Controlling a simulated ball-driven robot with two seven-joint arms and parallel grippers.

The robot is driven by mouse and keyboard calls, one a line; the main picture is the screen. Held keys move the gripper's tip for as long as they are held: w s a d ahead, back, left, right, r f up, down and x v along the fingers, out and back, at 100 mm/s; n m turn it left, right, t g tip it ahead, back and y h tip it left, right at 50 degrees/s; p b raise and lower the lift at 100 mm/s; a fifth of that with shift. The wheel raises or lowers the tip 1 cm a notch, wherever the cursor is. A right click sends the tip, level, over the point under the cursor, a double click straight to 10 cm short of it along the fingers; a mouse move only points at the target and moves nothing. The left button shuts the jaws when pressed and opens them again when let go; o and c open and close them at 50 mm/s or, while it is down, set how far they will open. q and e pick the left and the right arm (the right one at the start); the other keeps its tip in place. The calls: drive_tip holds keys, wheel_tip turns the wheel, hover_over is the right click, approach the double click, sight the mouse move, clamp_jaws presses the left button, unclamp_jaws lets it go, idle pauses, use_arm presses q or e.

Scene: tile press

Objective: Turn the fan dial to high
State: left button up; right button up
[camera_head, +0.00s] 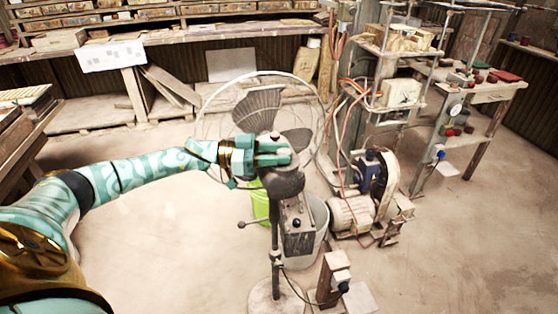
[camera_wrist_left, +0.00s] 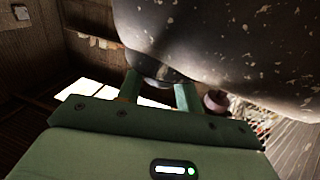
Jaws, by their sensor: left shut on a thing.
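A standing fan shows in the head view, with a round wire cage (camera_head: 211,108), a dark speckled motor housing (camera_head: 284,184) and a thin pole. My left gripper (camera_head: 286,152) is at the housing behind the cage. In the left wrist view the same housing (camera_wrist_left: 225,45) fills the upper right. There the two fingers of my left gripper (camera_wrist_left: 160,92) are shut on a dark rounded knob (camera_wrist_left: 155,77) beside the housing. I take the knob to be the fan dial. Its markings and setting are hidden. My right gripper is not in view.
A grey box with a black knob (camera_head: 297,222) is beside the pole, before a pale bucket (camera_head: 319,222). A motor pump (camera_head: 352,213) and metal racks stand to the right. A bench (camera_head: 200,29) runs along the back.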

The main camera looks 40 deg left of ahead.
use_arm(q)
drive_tip(key=shift+g, duration=0.3)
drive_tip(key=o, duration=1)
drive_tip(key=v, duration=1.6)
drive_tip(key=shift+f, duration=0.2)
drive_tip(key=shift+a, duration=0.1)
